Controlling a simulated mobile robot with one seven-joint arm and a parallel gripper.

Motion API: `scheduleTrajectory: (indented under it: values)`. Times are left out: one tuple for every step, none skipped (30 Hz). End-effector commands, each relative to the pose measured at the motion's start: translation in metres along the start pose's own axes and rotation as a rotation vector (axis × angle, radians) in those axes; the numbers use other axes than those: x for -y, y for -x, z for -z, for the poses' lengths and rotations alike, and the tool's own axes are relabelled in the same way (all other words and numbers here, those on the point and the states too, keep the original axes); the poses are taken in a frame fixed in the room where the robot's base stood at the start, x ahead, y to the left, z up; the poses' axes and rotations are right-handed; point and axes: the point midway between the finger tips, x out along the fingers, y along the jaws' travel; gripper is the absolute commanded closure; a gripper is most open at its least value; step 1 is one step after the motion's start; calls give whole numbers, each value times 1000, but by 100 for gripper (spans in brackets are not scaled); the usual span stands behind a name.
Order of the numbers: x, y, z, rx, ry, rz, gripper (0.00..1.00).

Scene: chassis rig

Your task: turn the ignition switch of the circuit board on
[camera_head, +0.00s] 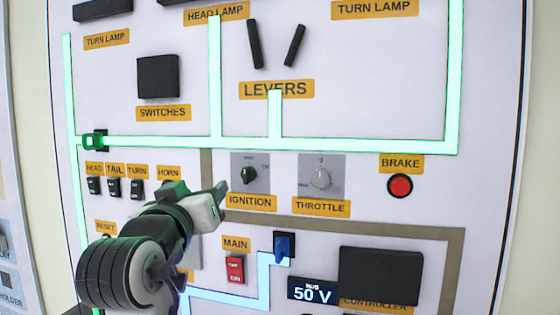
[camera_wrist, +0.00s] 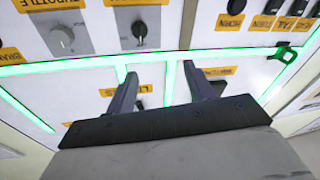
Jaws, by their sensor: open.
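The ignition switch is a black rotary knob (camera_head: 249,175) on a grey plate above the yellow IGNITION label (camera_head: 251,202). The knob (camera_wrist: 139,30) also shows near the top of the wrist view, where the board appears upside down. My gripper (camera_head: 208,197) is in front of the board, left of the ignition plate and close to its label in the head view. In the wrist view my gripper (camera_wrist: 160,70) has its two fingers spread with nothing between them. Its fingertips are apart from the knob in that view.
The throttle knob (camera_head: 320,178) sits just right of the ignition. The red brake button (camera_head: 400,185) is further right. Small toggle switches (camera_head: 115,187) are to the left. The red MAIN switch (camera_head: 235,269) and blue connector (camera_head: 284,246) are below. Glowing green lines cross the board.

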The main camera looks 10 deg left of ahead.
Motion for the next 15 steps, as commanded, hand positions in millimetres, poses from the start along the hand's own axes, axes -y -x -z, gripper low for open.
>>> scheduleTrajectory:
  values:
    - [-8,-1,3,42,-6,-16,47]
    - [-12,-2,2,64,-9,-23,47]
    - [-15,-2,-1,88,-13,-30,47]
    - [-16,-2,-2,101,-14,-34,47]
    - [-18,-3,-3,111,-16,-37,47]
    - [-19,-4,-4,120,-17,-39,47]
    - [-19,-6,-4,124,-18,-40,47]
    - [-20,-8,-5,125,-18,-40,47]
    - [-20,-13,-5,125,-17,-40,47]
    - [-20,-17,-6,126,-17,-40,47]
    - [-20,-21,-6,126,-16,-41,47]
    - [-21,-28,-7,127,-16,-41,47]
    - [-21,-34,-8,127,-16,-40,47]
    - [-21,-40,-7,127,-15,-40,47]
    - [-22,-49,-8,127,-15,-40,47]
